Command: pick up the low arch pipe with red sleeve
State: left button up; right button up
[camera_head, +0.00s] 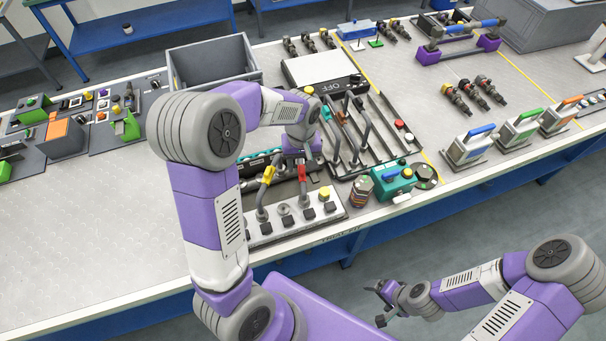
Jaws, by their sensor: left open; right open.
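The pipe with the red sleeve (302,173) stands at the white block (288,230) near the table's front edge. Its upper part is partly hidden by my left gripper, so its full arch shape does not show. My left gripper (298,160) points down from above, open, right at the red sleeve; whether its fingers touch the sleeve cannot be told. A pipe with a yellow sleeve (267,174) stands just left of it. My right gripper (383,304) is open and empty, out over the floor beyond the table's front edge.
A dark rack with grey bent pipes (364,134) lies right of my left gripper. A green box (394,182) and a small jar (361,191) stand near the front edge. A grey bin (213,62) is behind my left arm. The front left tabletop is clear.

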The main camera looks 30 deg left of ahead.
aim_at(302, 169)
pick_arm(q)
notch_tip(302, 169, down, 3)
jog(key=shift+f, duration=0.2)
jog(key=shift+c, duration=0.3)
grip_shut()
